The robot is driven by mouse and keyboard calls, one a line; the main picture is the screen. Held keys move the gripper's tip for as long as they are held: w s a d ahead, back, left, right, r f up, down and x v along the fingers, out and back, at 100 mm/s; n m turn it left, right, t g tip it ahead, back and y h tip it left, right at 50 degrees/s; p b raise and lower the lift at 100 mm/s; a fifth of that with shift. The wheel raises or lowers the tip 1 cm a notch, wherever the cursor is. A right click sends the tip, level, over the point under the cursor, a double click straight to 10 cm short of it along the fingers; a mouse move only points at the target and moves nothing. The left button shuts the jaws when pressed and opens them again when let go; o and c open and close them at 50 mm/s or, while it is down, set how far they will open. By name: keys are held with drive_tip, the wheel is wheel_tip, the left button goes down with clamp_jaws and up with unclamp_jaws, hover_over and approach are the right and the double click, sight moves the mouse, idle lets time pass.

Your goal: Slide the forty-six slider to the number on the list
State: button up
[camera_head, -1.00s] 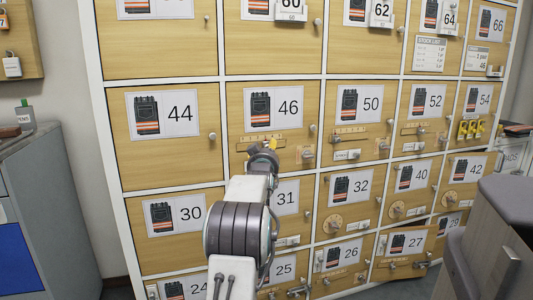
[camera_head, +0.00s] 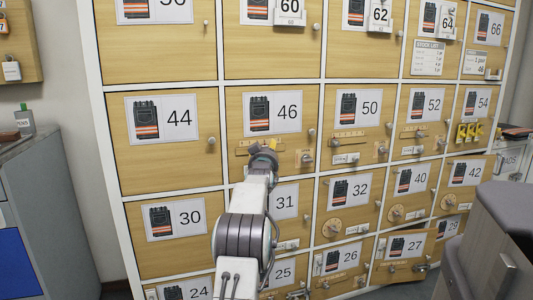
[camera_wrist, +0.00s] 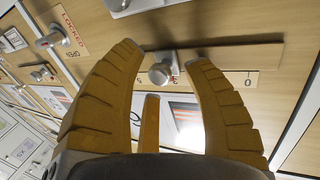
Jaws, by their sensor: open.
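The door numbered 46 (camera_head: 272,113) is in the upper middle of the locker wall in the head view. Its slider strip (camera_head: 243,151) runs under the number card, partly hidden by my gripper (camera_head: 262,148).
A latch knob (camera_head: 307,158) sits right of the slider on door 46. A knob with a "locked" label (camera_wrist: 55,38) shows in the wrist view. A grey cabinet (camera_head: 35,190) stands at left and a dark grey unit (camera_head: 490,240) at right.

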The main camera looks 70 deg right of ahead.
drive_tip(key=shift+c, duration=0.3)
clamp_jaws()
drive_tip(key=shift+r, duration=0.1)
